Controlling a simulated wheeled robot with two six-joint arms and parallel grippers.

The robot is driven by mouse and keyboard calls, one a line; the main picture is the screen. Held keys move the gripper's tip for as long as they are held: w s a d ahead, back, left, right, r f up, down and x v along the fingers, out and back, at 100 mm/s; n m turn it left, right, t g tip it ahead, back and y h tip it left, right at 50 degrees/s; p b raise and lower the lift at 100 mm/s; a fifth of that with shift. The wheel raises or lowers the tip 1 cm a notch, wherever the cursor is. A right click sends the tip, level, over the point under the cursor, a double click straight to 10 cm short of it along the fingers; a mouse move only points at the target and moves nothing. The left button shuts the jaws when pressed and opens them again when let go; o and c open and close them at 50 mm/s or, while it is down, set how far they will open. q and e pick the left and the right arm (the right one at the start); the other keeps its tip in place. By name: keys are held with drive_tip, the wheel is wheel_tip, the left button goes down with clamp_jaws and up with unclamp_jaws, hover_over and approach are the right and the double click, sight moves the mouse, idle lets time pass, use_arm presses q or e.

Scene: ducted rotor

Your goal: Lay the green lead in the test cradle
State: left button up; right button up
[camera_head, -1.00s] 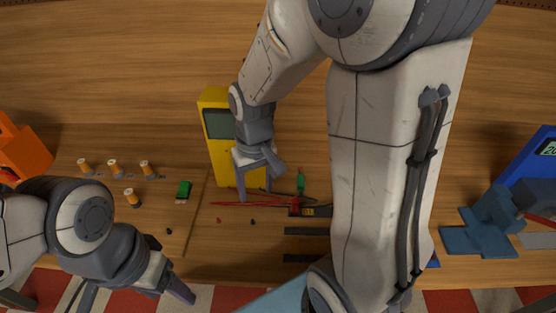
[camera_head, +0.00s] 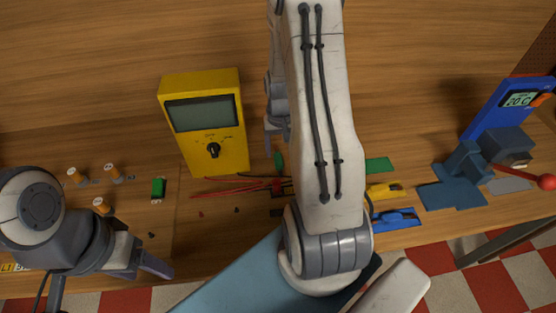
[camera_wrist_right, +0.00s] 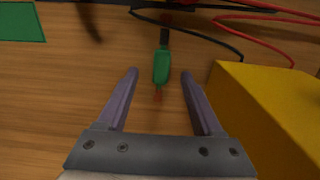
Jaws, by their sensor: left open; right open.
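A green lead piece (camera_head: 279,160) lies on the table just right of the yellow meter. The right wrist view shows its green sleeve (camera_wrist_right: 161,66), with a dark part at the far end and a copper-coloured near end. My right gripper (camera_head: 276,136) is open above it; in the wrist view the sleeve lies between and beyond the fingertips, not gripped. My left gripper (camera_head: 105,278) is open and empty at the front left. Dark pieces (camera_head: 278,212) lie partly hidden behind my right arm; I cannot tell whether they are the test cradle.
The yellow meter (camera_head: 230,148) stands close left of my right gripper, with red leads (camera_head: 225,190) before it. A green pad (camera_head: 379,165), yellow and blue pieces (camera_head: 396,218) and a blue station (camera_head: 500,108) are right.

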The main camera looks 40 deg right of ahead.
sight(279, 161)
drive_tip(key=shift+a+f+p, duration=0.1)
drive_tip(key=shift+f+p, duration=0.55)
drive_tip(key=shift+f, duration=1.6)
clamp_jaws()
drive_tip(key=shift+r, duration=0.1)
